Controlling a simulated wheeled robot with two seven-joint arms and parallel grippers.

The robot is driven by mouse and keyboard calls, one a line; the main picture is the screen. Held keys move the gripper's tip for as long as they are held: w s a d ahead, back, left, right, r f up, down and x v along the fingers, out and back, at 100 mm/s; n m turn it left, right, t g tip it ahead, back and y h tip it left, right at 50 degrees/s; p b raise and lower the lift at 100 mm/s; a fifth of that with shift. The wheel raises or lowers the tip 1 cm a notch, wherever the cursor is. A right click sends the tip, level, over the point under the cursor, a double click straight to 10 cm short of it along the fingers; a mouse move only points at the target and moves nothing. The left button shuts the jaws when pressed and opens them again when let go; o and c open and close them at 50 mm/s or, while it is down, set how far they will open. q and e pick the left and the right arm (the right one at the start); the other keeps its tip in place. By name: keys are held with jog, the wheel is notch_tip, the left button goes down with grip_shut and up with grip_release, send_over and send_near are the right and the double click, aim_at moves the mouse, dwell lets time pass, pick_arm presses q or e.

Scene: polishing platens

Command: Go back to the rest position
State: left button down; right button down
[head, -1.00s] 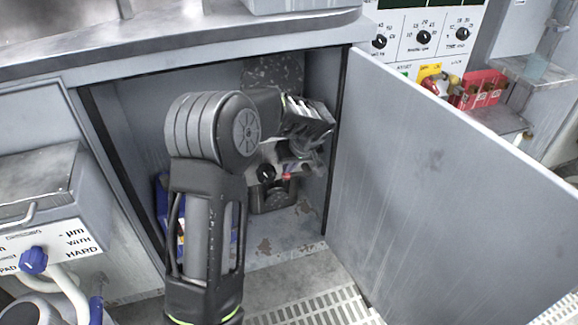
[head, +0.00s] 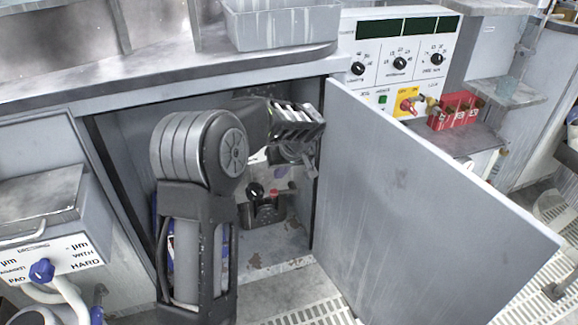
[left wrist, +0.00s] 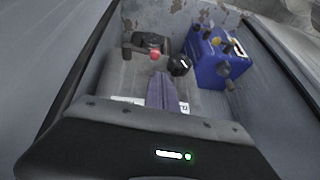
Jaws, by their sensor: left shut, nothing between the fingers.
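My left arm reaches into an open grey cabinet (head: 103,135). My left gripper (left wrist: 164,78) is shut and empty; its purple-grey fingers meet in the left wrist view. In the head view, the gripper hangs inside the cabinet near the door's hinge side, its fingertips partly hidden. Below it stands a dark device (head: 265,210) with a black knob (left wrist: 180,65) and a red knob (left wrist: 155,55). In the left wrist view the fingers appear in front of this device; contact cannot be told. My right gripper is not in view.
The cabinet door (head: 420,200) stands wide open on the right. The worktop (head: 170,80) runs above the opening. A blue box (left wrist: 212,65) stands in the cabinet, mostly hidden behind my arm in the head view. A drawer unit (head: 50,200) is at left.

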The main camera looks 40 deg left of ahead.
pick_arm(q)
jog(key=s+d+f+m+h, duration=0.3)
jog(key=d+f, duration=0.7)
jog(key=d, duration=0.1)
jog(key=s+d+f+m+h, duration=0.3)
jog(key=s+d+f, duration=0.1)
jog(key=d+f, duration=0.65)
jog(key=s+d+f+m+h, duration=0.1)
jog(key=s+d+f, duration=0.2)
jog(key=s+d, duration=0.3)
jog(key=s+d+f+m+g+h, duration=0.1)
jog(key=s+d+f, duration=0.2)
jog(key=s+d, duration=0.35)
jog(key=s+d+f+m+h, duration=0.1)
jog(key=s+d+f, duration=0.25)
jog(key=s, duration=0.55)
notch_tip(320, 180, up, 24)
jog(key=p, duration=2.4)
jog(key=shift+w+d+r, duration=0.15)
jog(key=shift+d, duration=0.2)
jog(key=shift+a, duration=0.15)
